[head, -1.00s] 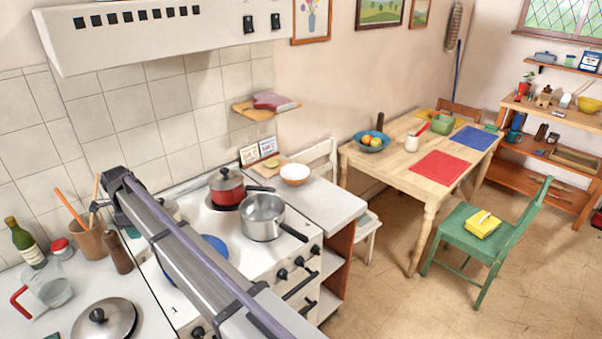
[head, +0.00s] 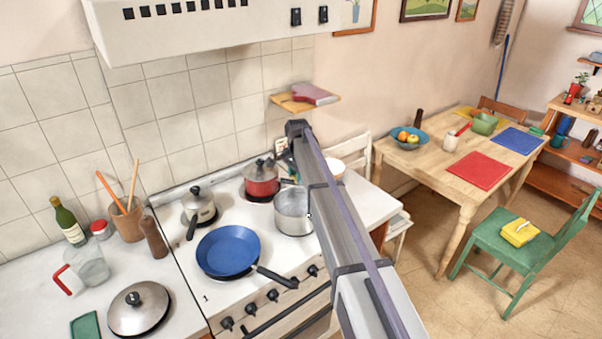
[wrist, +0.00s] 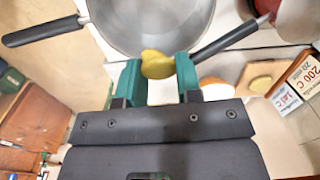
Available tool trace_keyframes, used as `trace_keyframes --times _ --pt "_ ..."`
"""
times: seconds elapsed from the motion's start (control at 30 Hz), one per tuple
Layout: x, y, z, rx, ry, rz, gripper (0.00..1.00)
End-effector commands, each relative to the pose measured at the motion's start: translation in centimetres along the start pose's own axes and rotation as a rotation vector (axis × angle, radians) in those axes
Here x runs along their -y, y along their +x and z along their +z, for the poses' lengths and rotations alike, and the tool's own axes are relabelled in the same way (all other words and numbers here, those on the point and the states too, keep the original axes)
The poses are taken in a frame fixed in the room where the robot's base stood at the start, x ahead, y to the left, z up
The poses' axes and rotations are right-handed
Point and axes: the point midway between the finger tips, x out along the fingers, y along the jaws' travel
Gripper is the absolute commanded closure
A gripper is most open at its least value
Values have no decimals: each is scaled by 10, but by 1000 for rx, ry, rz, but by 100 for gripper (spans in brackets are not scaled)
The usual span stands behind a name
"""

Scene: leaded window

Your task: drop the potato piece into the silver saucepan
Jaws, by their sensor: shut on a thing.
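The silver saucepan (head: 293,212) stands on the right front of the white stove, partly covered by my arm. Its open inside fills the top of the wrist view (wrist: 150,22), with its black handle at the left. My gripper (wrist: 158,72) has green fingers closed on a yellow potato piece (wrist: 157,64). The piece overlaps the saucepan's near rim in the wrist view; its height above the rim is hard to tell. In the head view my arm hides the gripper and the piece.
A red pot with a lid (head: 262,180) stands just behind the saucepan. A blue frying pan (head: 228,250) and a small lidded pot (head: 198,205) are to the left. The range hood (head: 200,30) hangs above.

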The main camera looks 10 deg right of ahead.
Motion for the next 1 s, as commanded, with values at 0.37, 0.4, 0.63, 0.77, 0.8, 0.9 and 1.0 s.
trace_keyframes --times 0.37,0.4,0.63,0.77,0.8,0.9,1.0 --pt "-4 16 -8 0 -38 0 90" --pt "-4 23 -8 0 -38 0 90" --pt "-4 57 -8 0 -37 0 90" --pt "-4 62 -8 0 -37 0 90" --pt "-4 62 -8 0 -37 0 90" --pt "-4 60 -8 0 -36 0 90" --pt "-4 60 -8 0 -36 0 66"
